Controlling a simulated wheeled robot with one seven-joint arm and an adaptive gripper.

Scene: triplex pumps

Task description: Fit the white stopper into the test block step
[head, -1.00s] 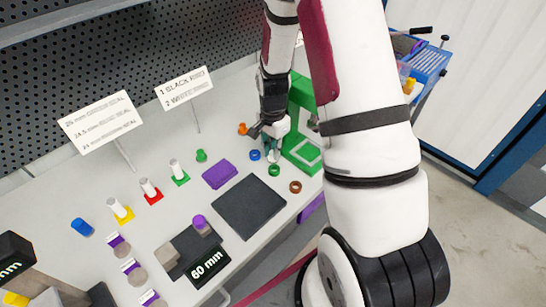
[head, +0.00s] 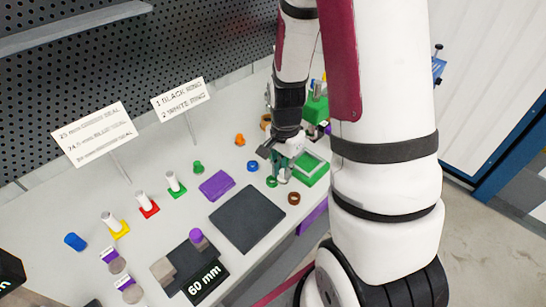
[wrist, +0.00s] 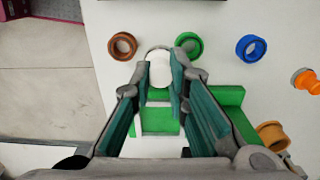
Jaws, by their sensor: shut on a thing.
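In the wrist view a round white piece, which looks like the white stopper (wrist: 160,74), sits between the fingertips of my gripper (wrist: 161,82). The gripper is shut on it. A green block (wrist: 155,122) lies below the stopper, with a green arm (wrist: 228,95) to the right; it looks like the test block. In the head view my gripper (head: 284,163) is low over the table, just left of the green square frame (head: 312,168). The stopper is too small there to make out clearly. I cannot tell whether it touches the block.
A brown ring (wrist: 123,46), a green ring (wrist: 188,45) and a blue ring (wrist: 251,48) lie close by. Orange pieces (wrist: 306,81) are at the right. A dark mat (head: 247,213) and a purple pad (head: 216,185) lie left of the gripper. A green upright (head: 316,108) stands behind.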

